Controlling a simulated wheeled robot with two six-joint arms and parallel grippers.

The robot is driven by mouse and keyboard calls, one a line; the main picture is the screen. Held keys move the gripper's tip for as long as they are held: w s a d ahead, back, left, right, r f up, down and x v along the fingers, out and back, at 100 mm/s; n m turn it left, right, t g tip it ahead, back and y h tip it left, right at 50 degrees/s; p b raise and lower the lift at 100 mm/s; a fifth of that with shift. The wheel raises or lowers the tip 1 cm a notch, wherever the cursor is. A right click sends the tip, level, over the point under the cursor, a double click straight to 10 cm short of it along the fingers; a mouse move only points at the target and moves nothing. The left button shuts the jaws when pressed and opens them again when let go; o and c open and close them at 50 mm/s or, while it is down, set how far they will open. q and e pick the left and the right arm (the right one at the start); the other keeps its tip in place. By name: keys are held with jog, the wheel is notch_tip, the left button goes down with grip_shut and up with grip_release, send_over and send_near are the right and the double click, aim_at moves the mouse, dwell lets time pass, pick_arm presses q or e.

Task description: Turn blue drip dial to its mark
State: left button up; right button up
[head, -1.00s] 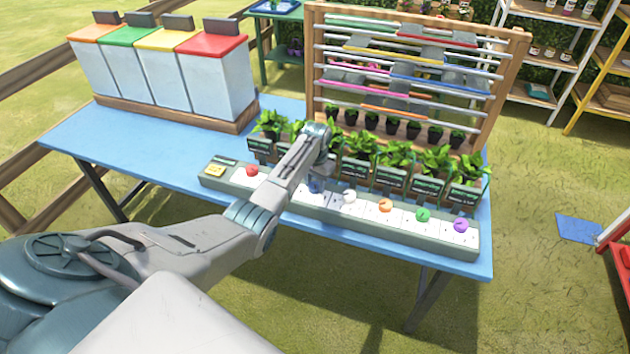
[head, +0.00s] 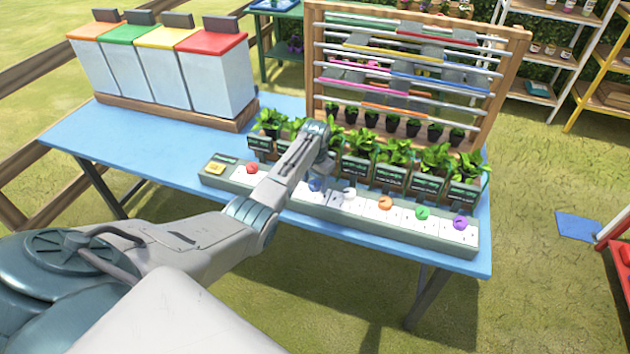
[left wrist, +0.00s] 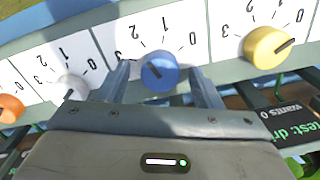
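The blue dial (left wrist: 160,72) is a round knob with a dark pointer line on a white scale plate marked 0 to 3. It also shows in the head view (head: 315,185) on the long grey dial strip (head: 330,208), just beside my arm. My left gripper (left wrist: 160,70) is open, with one finger on each side of the blue dial. A small gap shows between each finger and the knob. The blue dial's own label is hidden behind the gripper body. My right gripper is not in view.
A white dial (left wrist: 70,87) and a yellow dial (left wrist: 268,47) flank the blue one. Orange (head: 385,203), green (head: 422,213) and purple (head: 460,223) dials sit farther right, red (head: 252,168) farther left. Potted plants with signs (head: 392,180) stand close behind the strip.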

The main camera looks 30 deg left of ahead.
aim_at(316, 183)
pick_arm(q)
notch_tip(316, 183, up, 11)
jog(key=b, duration=0.2)
jog(key=shift+d, duration=0.15)
jog(key=shift+f, duration=0.1)
dwell(0.5)
